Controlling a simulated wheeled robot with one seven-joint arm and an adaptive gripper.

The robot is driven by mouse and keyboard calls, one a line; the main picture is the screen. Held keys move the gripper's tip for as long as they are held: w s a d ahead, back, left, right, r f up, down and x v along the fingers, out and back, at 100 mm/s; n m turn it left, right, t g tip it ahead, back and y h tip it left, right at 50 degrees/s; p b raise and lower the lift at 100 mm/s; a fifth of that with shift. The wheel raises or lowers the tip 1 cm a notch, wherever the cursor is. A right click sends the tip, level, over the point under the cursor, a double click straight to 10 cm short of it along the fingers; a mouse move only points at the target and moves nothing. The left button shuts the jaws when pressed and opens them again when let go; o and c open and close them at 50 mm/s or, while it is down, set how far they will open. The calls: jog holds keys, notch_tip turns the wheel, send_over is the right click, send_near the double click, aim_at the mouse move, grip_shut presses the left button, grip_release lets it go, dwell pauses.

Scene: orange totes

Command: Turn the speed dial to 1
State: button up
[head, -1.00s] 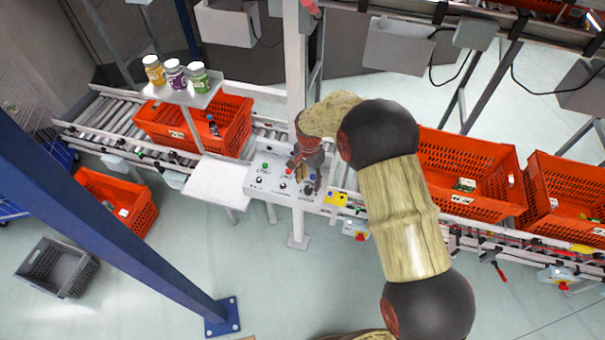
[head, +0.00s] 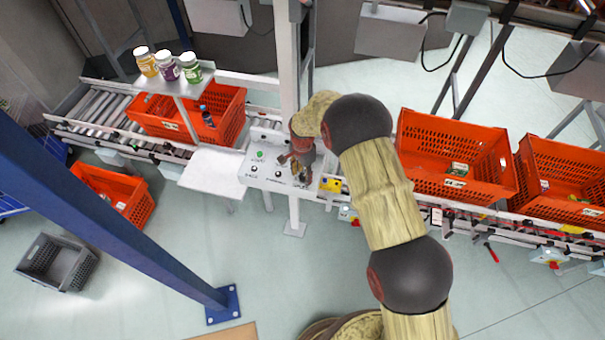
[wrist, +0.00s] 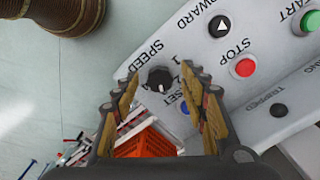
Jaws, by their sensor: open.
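The speed dial (wrist: 158,79) is a small black round knob beside the word SPEED on the white control panel (wrist: 255,50). Its white mark is toward the lower side in the wrist view. Numbers 1 and 2 are printed to its right; a finger partly covers the lettering below. My gripper (wrist: 158,88) is open, its two fingers on either side of the dial in this view. I cannot tell whether they touch it. In the head view my gripper (head: 302,175) is over the right part of the panel (head: 258,173) and hides the dial.
The panel also carries a red stop button (wrist: 245,67), a blue reset button (wrist: 184,107), a green start button (wrist: 310,20) and a black forward knob (wrist: 218,26). A grey post (head: 289,100) stands behind the panel. Orange totes (head: 455,160) sit on the conveyor.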

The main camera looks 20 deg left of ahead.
jog(key=shift+f, duration=0.15)
jog(key=shift+c, duration=0.9)
grip_shut()
